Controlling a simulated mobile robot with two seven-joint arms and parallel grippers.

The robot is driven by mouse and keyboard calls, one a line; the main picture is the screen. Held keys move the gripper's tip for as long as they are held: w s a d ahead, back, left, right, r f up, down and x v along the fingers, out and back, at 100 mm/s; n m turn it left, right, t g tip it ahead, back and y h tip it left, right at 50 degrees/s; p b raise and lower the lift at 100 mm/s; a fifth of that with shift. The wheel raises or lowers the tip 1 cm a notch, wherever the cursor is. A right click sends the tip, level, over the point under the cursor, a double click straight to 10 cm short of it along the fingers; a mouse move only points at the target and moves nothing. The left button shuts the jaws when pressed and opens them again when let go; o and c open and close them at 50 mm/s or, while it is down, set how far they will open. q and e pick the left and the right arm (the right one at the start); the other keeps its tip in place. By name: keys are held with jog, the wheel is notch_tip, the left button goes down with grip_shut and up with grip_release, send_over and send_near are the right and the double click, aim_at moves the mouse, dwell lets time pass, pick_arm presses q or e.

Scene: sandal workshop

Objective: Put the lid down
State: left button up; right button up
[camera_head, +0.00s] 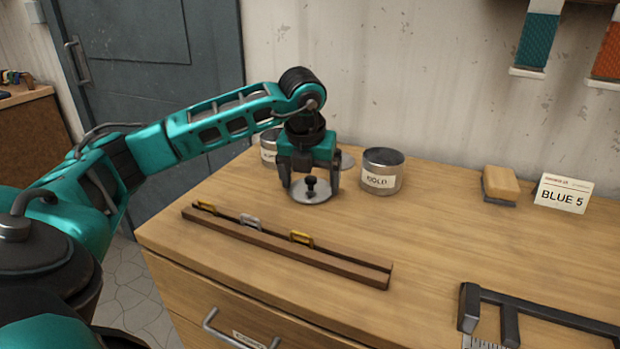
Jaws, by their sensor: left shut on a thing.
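The lid (312,196), a round pale metal disc with a black knob on top, is at my left gripper (310,184) near the back of the bench. My left gripper points down and is shut on the lid, with a finger on each side of it. The lid looks level and very low over the wood; I cannot tell whether it touches. An open metal tin (381,181) with a label that seems to read GOLD stands just right of the gripper. A second tin (267,147) is partly hidden behind my gripper. My right gripper is not in view.
A wooden rail (285,252) with several small buckles lies in front of the gripper. Another pale disc (348,160) shows behind it. A block brush (500,184), a BLUE 5 card (563,194) and a dark framed tool (540,312) are to the right. The bench middle is clear.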

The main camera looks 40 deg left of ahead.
pick_arm(q)
jog(key=shift+f, duration=0.2)
jog(key=o, duration=0.7)
jog(key=shift+r, duration=0.1)
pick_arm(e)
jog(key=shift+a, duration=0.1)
pick_arm(q)
jog(key=shift+r, duration=0.35)
jog(key=p+v, duration=0.2)
jog(key=v, duration=0.9)
jog(key=shift+r, duration=0.3)
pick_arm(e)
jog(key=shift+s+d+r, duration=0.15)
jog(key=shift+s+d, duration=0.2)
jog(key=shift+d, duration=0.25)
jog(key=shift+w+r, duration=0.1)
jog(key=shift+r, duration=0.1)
